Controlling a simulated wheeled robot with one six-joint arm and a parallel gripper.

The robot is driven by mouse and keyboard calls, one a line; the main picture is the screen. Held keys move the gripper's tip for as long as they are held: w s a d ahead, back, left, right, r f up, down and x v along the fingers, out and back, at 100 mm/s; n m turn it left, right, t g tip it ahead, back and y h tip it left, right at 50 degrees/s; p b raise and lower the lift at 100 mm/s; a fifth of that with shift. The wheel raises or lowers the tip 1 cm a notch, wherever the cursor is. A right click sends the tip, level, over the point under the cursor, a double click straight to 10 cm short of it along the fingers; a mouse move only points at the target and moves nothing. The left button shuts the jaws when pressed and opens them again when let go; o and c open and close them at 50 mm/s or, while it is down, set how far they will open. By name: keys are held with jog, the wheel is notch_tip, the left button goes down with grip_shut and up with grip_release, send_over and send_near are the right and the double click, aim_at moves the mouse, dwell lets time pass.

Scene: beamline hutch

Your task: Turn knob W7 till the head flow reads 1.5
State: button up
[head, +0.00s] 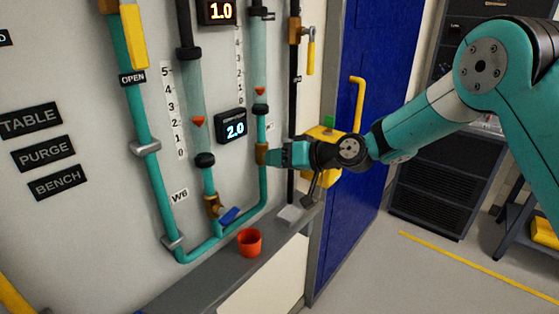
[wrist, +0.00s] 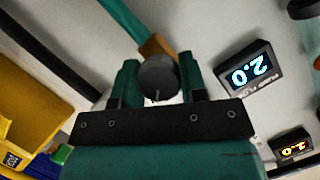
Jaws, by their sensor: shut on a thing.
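My gripper (head: 278,154) reaches the valve on the right-hand teal pipe. In the wrist view, my gripper (wrist: 159,80) has its two teal fingers closed around a round dark grey knob (wrist: 158,78) with a light mark near its lower edge. The knob sits on a brass valve body (head: 261,154), which also shows in the wrist view (wrist: 154,46). In the head view my gripper hides the knob, and no W7 label is readable. A blue-lit display (head: 231,127) beside this pipe reads 2.0, also in the wrist view (wrist: 251,74). An orange display (head: 218,11) reads 1.0. Their small captions are unclear.
A W6 label (head: 180,196) and a blue-handled valve (head: 228,216) are to the left. A red cup (head: 250,242) stands on the grey ledge (head: 190,292) below. A yellow box (head: 323,143) is close behind my wrist, before the blue door (head: 372,60).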

jog(key=o, duration=0.9)
jog(key=shift+o, duration=0.2)
jog(key=b+v, duration=0.5)
jog(key=v, duration=1.2)
jog(key=shift+d, duration=0.2)
jog(key=shift+s, duration=0.2)
jog(key=s+a+f+n+g+h, duration=0.1)
jog(key=s+a+n+g+h, duration=0.2)
jog(key=s, duration=1.2)
jog(key=s+d+f+m+g+h, duration=0.1)
jog(key=s+d+h, duration=0.1)
jog(key=s, duration=0.4)
jog(key=s+d+f+m+g+h, duration=0.1)
jog(key=s+d+f+g+h, duration=0.1)
jog(key=s, duration=0.5)
jog(key=shift+s+d+h, duration=0.3)
jog(key=shift+d+h, duration=0.15)
jog(key=shift+h, duration=0.35)
